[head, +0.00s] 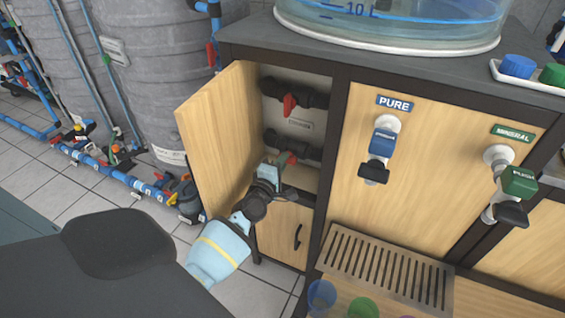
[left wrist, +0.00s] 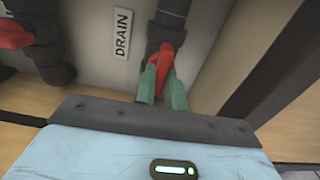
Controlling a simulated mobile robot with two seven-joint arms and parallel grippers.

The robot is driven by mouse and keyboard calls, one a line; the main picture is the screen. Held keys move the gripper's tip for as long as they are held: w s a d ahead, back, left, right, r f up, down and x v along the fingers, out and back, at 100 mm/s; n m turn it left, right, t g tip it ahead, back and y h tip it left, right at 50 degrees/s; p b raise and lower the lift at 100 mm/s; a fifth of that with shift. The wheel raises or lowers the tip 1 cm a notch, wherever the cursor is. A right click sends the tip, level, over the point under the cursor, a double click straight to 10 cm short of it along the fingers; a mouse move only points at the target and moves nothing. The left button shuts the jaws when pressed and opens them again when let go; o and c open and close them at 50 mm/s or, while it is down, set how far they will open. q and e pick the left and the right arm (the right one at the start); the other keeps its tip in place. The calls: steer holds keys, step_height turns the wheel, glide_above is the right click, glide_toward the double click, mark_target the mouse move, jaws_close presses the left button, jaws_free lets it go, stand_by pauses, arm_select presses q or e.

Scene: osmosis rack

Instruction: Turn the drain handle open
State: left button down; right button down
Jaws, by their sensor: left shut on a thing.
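The red drain handle (left wrist: 163,62) sits on a dark pipe valve beside a white "DRAIN" label (left wrist: 122,34) in the left wrist view. In the head view the red handle (head: 283,158) is on the lower pipe inside the open cabinet, partly hidden by my gripper. My left gripper (head: 283,166) reaches into the cabinet from below. In the left wrist view its green fingers (left wrist: 158,84) are shut on the handle, one on each side. My right gripper is not in view.
A second red handle (head: 290,104) is on the upper pipe; one also shows at the left wrist view's left (left wrist: 15,34). The wooden cabinet door (head: 215,130) stands open at left. PURE (head: 383,142) and MINERAL (head: 518,182) taps are at right, above a slatted drip tray (head: 385,268).

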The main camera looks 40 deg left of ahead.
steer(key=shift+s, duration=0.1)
arm_select(q)
steer(key=c, duration=1.5)
jaws_free()
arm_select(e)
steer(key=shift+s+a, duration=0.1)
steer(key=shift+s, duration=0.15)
arm_select(q)
steer(key=shift+o, duration=0.2)
steer(key=shift+s, duration=0.1)
steer(key=p+v, duration=0.1)
steer(key=v, duration=0.6)
steer(key=shift+s+d, duration=0.15)
steer(key=shift+s, duration=0.2)
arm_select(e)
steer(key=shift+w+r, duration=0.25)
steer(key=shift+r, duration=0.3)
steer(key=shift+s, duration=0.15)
